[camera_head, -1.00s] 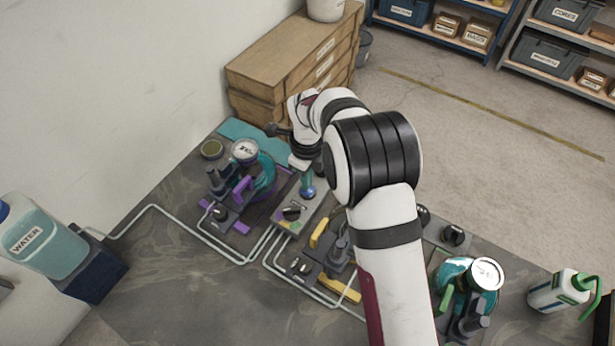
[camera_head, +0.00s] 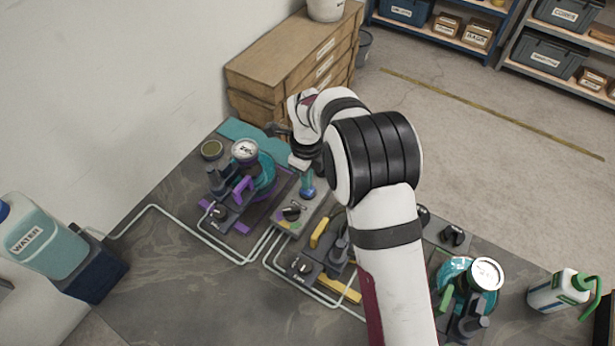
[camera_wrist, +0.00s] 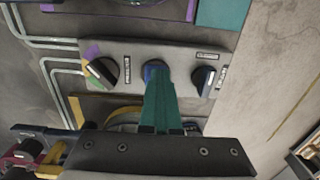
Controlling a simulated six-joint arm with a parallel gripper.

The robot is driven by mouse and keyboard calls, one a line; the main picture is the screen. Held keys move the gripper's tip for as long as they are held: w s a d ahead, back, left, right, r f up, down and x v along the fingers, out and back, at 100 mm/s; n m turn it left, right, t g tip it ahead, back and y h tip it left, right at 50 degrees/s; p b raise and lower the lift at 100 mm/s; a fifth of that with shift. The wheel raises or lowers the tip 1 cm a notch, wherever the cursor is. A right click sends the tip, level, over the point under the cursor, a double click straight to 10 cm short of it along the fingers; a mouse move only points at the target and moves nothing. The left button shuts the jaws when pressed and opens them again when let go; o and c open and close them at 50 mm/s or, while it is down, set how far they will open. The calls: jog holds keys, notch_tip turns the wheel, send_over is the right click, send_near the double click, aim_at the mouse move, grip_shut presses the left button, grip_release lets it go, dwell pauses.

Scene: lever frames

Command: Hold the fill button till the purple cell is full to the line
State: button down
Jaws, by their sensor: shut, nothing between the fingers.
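My gripper (camera_wrist: 157,72) is shut and empty; its teal fingers point at the blue button (camera_wrist: 150,68) on the grey control panel (camera_wrist: 190,58). The fingertips cover much of the button; I cannot tell how far it is pressed. In the head view, my gripper (camera_head: 307,190) is over the panel (camera_head: 284,226). A dial knob (camera_wrist: 101,72) with purple, green and yellow sectors is left of the button. The purple cell (camera_head: 238,222), with a purple handle (camera_head: 243,189) and round white gauge (camera_head: 245,150), stands left of the panel. Its level and line are not readable.
A black knob (camera_wrist: 203,80) is right of the button. The yellow cell (camera_head: 318,234) is beside the panel, partly behind my arm. The green cell (camera_head: 446,300) is at the right. The water jug (camera_head: 45,240) stands at left; pipes (camera_head: 160,212) cross the bench.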

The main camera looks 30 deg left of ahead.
jog(key=shift+s+d+f, duration=0.4)
jog(key=shift+s+f, duration=0.05)
jog(key=shift+f, duration=0.25)
notch_tip(320, 180, up, 15)
jog(key=shift+w+a+r, duration=0.15)
jog(key=shift+w+a, duration=0.25)
jog(key=shift+w, duration=0.05)
